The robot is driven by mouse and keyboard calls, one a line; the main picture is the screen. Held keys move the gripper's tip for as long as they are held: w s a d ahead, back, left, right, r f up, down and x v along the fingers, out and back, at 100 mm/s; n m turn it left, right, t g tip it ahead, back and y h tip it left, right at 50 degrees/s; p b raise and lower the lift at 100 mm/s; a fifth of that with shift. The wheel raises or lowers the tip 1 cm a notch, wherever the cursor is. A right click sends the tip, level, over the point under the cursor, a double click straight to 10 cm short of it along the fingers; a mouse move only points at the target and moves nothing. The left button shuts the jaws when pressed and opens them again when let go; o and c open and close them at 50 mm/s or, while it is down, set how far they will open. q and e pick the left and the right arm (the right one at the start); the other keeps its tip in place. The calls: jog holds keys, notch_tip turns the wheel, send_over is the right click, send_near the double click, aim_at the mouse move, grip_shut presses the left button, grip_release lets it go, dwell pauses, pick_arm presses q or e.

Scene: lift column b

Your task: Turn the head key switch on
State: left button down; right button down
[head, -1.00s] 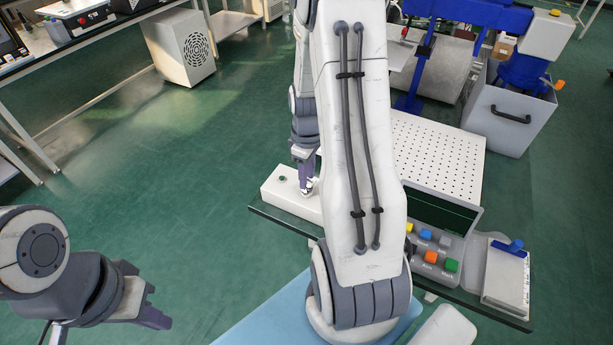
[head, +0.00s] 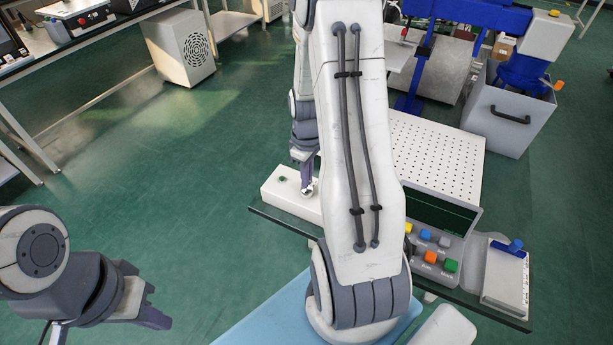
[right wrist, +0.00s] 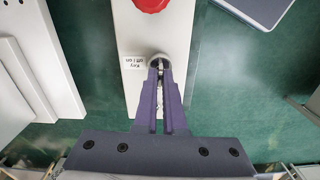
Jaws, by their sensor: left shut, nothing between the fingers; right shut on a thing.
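The key switch (right wrist: 155,60) is a round metal collar with a key on a white box, in the right wrist view. A small label (right wrist: 134,62) beside it reads "Key off | on". My right gripper (right wrist: 161,70) is shut on the key, its purple fingertips at the collar. The fingers hide much of the key, so its exact angle is unclear. In the head view the right gripper (head: 307,188) points down at the white box (head: 284,200), partly behind my own arm. My left gripper (head: 158,318) is shut and empty at the lower left, far from the box.
A red button (right wrist: 150,3) sits on the same box in the right wrist view. In the head view, a panel with coloured buttons (head: 432,258), a perforated white plate (head: 440,155) and a notepad (head: 506,280) are on the right. Open green floor lies left of the box.

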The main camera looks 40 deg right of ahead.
jog(key=m+p, duration=0.1)
jog(key=m, duration=0.4)
jog(key=shift+r+m+p, duration=0.1)
jog(key=shift+m+p, duration=0.2)
jog(key=shift+m, duration=0.1)
jog(key=m+p, duration=0.1)
jog(key=m, duration=0.4)
jog(key=shift+m, duration=0.3)
jog(key=c, duration=1)
grip_release()
notch_tip(320, 180, up, 10)
jog(key=shift+r, duration=0.15)
